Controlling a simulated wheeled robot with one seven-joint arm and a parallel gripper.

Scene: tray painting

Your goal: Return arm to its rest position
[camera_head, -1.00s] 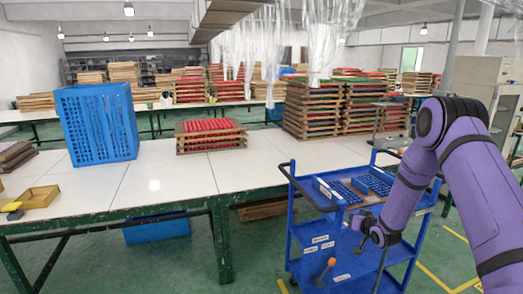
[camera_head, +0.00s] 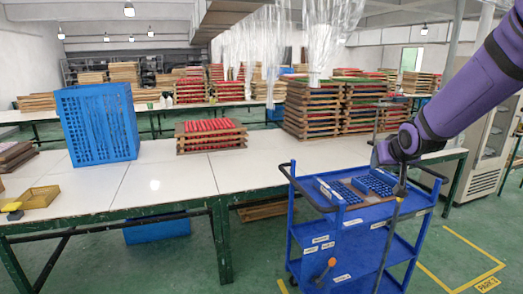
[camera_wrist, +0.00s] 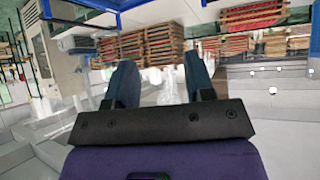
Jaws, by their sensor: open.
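My purple arm reaches in from the right edge of the head view, and its end is above the right part of the blue cart (camera_head: 345,240). My gripper (camera_head: 379,154) is small and partly hidden by the wrist there. In the wrist view my gripper (camera_wrist: 160,72) shows two dark blue fingers spread wide apart, with nothing between them. That view is upside down, with the stacked trays (camera_wrist: 150,43) beyond the fingertips. I see no object held.
The blue cart holds blue racks (camera_head: 348,193) on top and an orange-handled tool (camera_head: 327,267) lower down. A long white table (camera_head: 165,178) carries a blue crate (camera_head: 97,122), red-filled trays (camera_head: 210,136) and a yellow box (camera_head: 40,197). A dark pole stands by the cart's right side.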

